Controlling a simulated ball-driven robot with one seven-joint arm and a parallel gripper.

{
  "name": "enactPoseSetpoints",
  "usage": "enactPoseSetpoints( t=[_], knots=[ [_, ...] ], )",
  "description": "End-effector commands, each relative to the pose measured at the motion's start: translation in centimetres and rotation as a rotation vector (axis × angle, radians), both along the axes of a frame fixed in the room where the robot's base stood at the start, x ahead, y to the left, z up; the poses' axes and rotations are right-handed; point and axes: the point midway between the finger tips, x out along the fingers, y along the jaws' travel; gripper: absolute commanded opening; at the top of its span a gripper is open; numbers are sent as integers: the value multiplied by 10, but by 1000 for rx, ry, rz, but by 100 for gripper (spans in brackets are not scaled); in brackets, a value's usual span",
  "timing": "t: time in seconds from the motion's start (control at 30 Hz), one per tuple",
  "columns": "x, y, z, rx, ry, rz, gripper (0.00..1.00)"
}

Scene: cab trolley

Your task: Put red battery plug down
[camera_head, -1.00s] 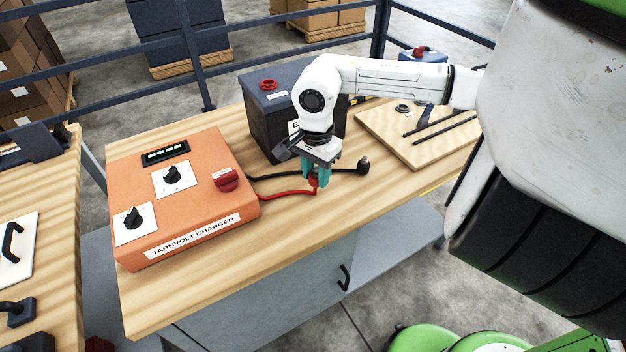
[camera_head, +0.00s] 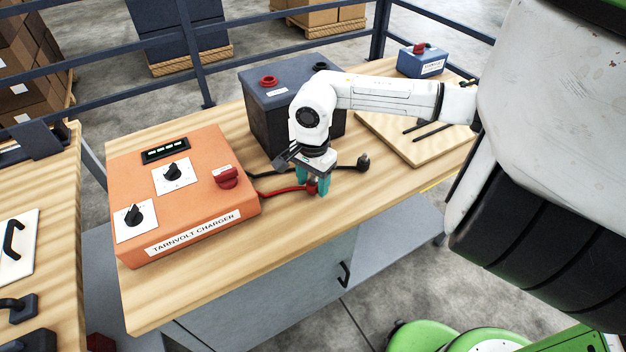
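The red battery plug (camera_head: 311,188) stands at the end of the red cable (camera_head: 284,191), low at the wooden bench top (camera_head: 275,237). My gripper (camera_head: 313,185) points down over it, with its teal fingers on either side of the plug. The fingers look spread, with the plug between them; contact with the fingers is too small to make out. The red cable runs left to the orange charger (camera_head: 190,205). The black plug (camera_head: 363,162) lies on the bench to the right on its black cable.
The dark battery (camera_head: 268,120) with a red terminal (camera_head: 268,82) stands behind my gripper, partly hidden by my arm. A wooden board (camera_head: 430,148) with black rods lies to the right. A small blue box (camera_head: 422,62) stands at the back. The front bench strip is clear.

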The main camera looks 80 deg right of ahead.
Motion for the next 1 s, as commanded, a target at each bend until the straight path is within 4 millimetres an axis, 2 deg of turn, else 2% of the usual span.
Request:
enactPoseSetpoints(
  t=[0.3, 0.47, 0.8, 1.0],
  knots=[
    [0, 0, 1, 0, 0, -1, 61],
    [0, -1, 10, -3, -2, 1, 61],
    [0, -2, 77, -5, 0, 1, 61],
    [0, -1, 109, -3, -1, 0, 61]
  ],
)
